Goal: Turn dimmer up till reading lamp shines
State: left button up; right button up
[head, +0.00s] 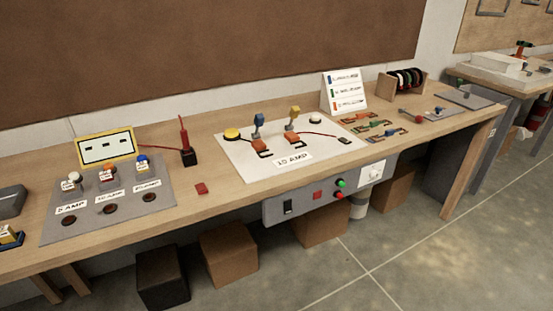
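No part labelled as a dimmer shows in the head view. A small white plate with a dark spot (376,171) sits at the right end of the grey panel (275,212) under the bench's front edge; I cannot tell whether it is a dimmer. The panel also carries a black rocker switch (288,207), a red square (317,195), a green button (340,183) and a red button (338,195). I cannot pick out a reading lamp or any lit lamp. Neither of my grippers is in view.
The wooden bench (215,203) holds a white "10 AMP" board (240,160), a grey fuse board (160,212), a red probe (184,140) and a card stand (345,92). Boxes (228,252) stand underneath. The floor (430,260) in front is clear at right.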

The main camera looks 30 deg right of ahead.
aim_at(374, 175)
jog(key=z, duration=1.6)
jog(key=l+u, duration=0.1)
jog(key=u, duration=0.25)
jog(key=i+l+u, duration=0.15)
jog(key=l, duration=0.2)
jog(key=i+l+u, duration=0.2)
jog(key=l, duration=0.2)
jog(key=i+l+u, duration=0.15)
jog(key=l, duration=0.25)
jog(key=l+u, duration=0.15)
jog(key=l, duration=0.25)
